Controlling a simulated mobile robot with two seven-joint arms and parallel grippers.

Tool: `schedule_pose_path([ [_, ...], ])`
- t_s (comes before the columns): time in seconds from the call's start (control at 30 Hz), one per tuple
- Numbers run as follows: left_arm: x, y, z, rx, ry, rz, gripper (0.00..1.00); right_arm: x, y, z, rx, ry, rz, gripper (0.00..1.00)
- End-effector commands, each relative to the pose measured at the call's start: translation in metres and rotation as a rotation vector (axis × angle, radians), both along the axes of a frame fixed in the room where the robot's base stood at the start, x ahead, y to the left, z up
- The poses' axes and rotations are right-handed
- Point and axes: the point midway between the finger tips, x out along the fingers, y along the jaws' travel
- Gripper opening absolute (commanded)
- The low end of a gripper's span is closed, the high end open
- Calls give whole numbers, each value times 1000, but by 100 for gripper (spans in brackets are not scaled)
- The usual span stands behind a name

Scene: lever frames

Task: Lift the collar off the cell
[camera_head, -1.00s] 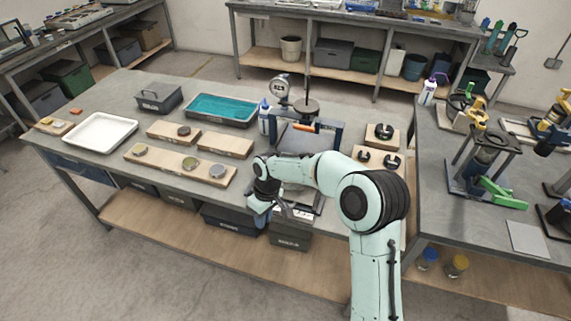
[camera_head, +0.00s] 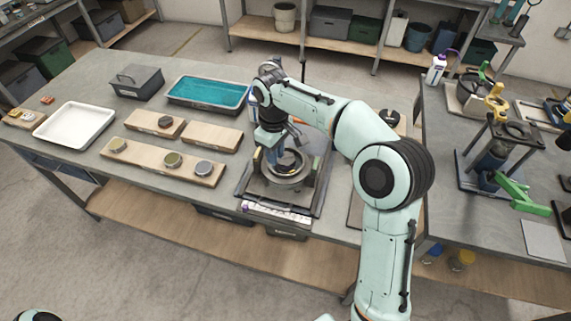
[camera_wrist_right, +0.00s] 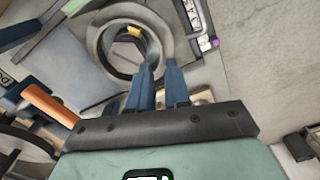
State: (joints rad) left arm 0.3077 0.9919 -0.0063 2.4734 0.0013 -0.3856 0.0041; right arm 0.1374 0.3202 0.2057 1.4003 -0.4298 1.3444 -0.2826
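A grey metal collar (camera_head: 287,181) lies as a ring on the frame's base near the table's front edge. It also shows in the right wrist view (camera_wrist_right: 97,42). Inside the ring there is a darker hollow with a small yellow part (camera_wrist_right: 134,31); how the cell sits in it is not clear. My right gripper (camera_wrist_right: 158,67) points down at the collar. Its two blue fingers are apart, with their tips at the near part of the ring wall. I cannot tell whether they touch it. My left gripper is out of view.
An orange handle (camera_wrist_right: 48,103) is close to my right gripper in the wrist view. Left of the frame are wooden blocks with discs (camera_head: 165,163), a white tray (camera_head: 75,127) and a teal-filled tray (camera_head: 207,94). A second bench with lever frames (camera_head: 497,150) is at right.

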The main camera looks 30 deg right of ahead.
Motion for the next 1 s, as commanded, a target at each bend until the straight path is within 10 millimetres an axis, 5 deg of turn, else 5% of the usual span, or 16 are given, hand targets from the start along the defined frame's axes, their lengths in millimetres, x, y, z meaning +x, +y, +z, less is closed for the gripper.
schedule_pose_path([
  [0.6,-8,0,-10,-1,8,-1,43,0,2,-70,0,0,-1,18],
  [0.87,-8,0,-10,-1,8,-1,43,0,3,-73,0,-2,0,18],
  [0.93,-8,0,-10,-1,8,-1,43,0,3,-72,0,-2,0,1],
  [1.0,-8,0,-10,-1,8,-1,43,0,3,-72,0,-2,0,0],
])
